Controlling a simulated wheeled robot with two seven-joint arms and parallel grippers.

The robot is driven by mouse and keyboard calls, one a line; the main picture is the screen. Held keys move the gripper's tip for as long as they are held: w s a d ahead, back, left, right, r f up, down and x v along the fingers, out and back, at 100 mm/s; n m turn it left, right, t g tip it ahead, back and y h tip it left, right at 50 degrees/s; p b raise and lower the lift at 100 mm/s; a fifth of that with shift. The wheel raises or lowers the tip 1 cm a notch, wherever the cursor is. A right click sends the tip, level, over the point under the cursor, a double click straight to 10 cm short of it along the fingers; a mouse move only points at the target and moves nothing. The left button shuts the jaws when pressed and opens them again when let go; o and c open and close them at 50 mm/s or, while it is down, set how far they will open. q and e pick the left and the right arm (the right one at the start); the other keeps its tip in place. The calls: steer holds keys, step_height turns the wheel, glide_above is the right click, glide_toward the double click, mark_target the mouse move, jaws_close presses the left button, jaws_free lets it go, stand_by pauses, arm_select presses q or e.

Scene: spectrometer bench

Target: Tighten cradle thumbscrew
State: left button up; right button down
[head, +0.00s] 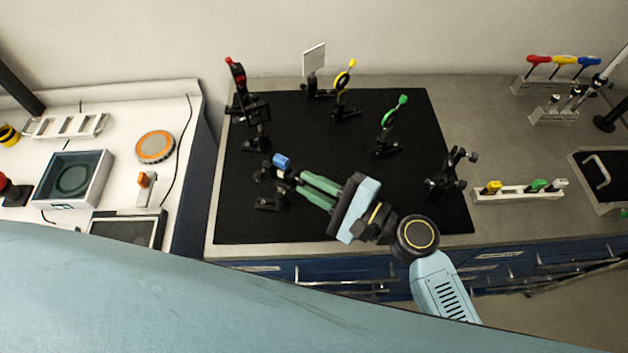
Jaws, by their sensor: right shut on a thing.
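A black cradle mount (268,203) stands at the front left of the black breadboard (330,228). A small blue piece (281,161) shows at its top, just beyond my fingertips. My right gripper (300,182) reaches in from the right with green fingers, shut at the cradle's right side. The fingers are close together on something small at the cradle, apparently the thumbscrew, which they hide. I cannot make out the thumbscrew itself. My left gripper is not in view.
Mounts with red (236,70), yellow (345,78) and green (393,110) tops stand behind on the breadboard. A black mount (449,175) stands to the right. A white rack (518,192) lies beyond the right edge. The breadboard's middle is mostly free.

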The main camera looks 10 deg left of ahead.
steer(key=shift+m, duration=0.5)
steer(key=c, duration=1.4)
jaws_free()
steer(key=b+v, duration=0.3)
steer(key=v, duration=1)
steer(key=shift+s+d, duration=0.1)
steer(key=shift+d, duration=0.05)
